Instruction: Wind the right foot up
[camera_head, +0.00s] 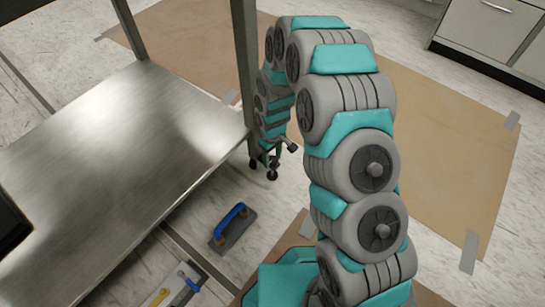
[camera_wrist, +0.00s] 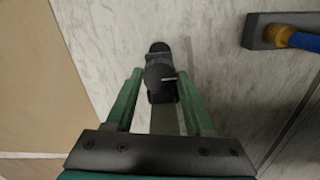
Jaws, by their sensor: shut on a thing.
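The steel bench has a dark upright leg (camera_head: 245,60) at its right corner. The right foot (camera_wrist: 160,74), a dark levelling foot with a rounded end, is at the bottom of that leg. In the wrist view it sits between the two green fingers of my gripper (camera_wrist: 160,82), which is shut on it. In the head view my arm arches over and down, and my gripper (camera_head: 268,156) is low beside the leg's lower end. The foot is small and partly hidden there, so its height off the floor is hard to tell.
The bench's bare steel surface (camera_head: 110,150) fills the left. A blue-handled float (camera_head: 234,228) lies on the floor near the leg and shows in the wrist view (camera_wrist: 272,34). More tools (camera_head: 178,288) lie below. Taped brown sheets (camera_head: 440,140) cover the floor right and behind.

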